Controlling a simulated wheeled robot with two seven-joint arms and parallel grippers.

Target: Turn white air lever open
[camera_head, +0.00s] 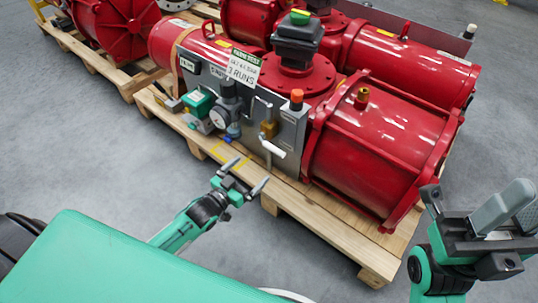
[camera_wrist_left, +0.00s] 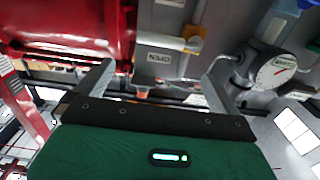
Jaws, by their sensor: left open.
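The white air lever (camera_head: 273,149) sits on the front of the grey panel (camera_head: 292,130), below a brass valve fitting (camera_head: 269,129). In the left wrist view the white lever (camera_wrist_left: 160,41) runs sideways from the brass fitting (camera_wrist_left: 194,37). My left gripper (camera_head: 244,176) is open and empty, in front of the panel and apart from the lever. Its fingers (camera_wrist_left: 160,82) spread to either side of the lever in the wrist view. My right gripper (camera_head: 490,212) is at the right edge of the head view; its jaw opening is unclear.
The red actuator (camera_head: 370,150) rests on a wooden pallet (camera_head: 335,228). Grey floor (camera_head: 110,150) is free in front of the pallet.

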